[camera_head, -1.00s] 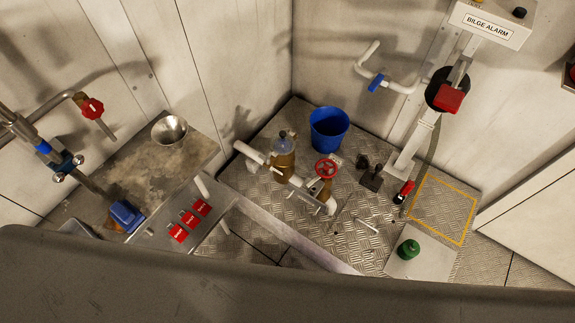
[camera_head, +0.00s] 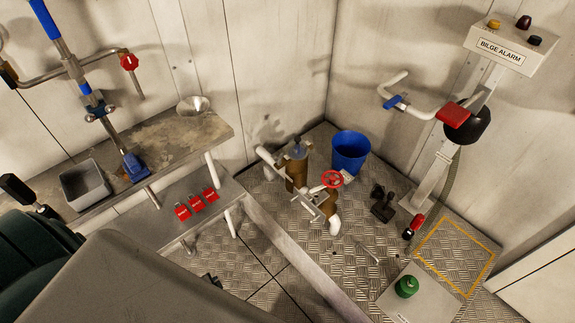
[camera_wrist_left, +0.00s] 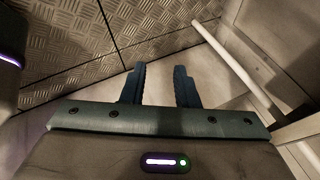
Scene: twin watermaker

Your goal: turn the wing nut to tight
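I cannot make out the wing nut for certain; it is too small in the head view. A brown cylindrical strainer (camera_head: 296,172) with a clear top stands on the floor plate, with white pipe and a red handwheel (camera_head: 332,179) beside it. A vertical pipe with a small knobbed clamp (camera_head: 98,110) stands at the left. In the left wrist view my left gripper (camera_wrist_left: 160,82) has its two dark fingers apart with nothing between them, above the floor. It is well away from the strainer. My right gripper is in neither view.
A workbench (camera_head: 205,132) at the left carries a grey bin (camera_head: 85,186) and a funnel (camera_head: 194,105). A lower shelf (camera_head: 160,215) holds red tags. A blue bucket (camera_head: 350,153) stands behind the strainer. A raised sill (camera_head: 275,235) edges the floor plate. A bilge alarm box (camera_head: 510,45) is upper right.

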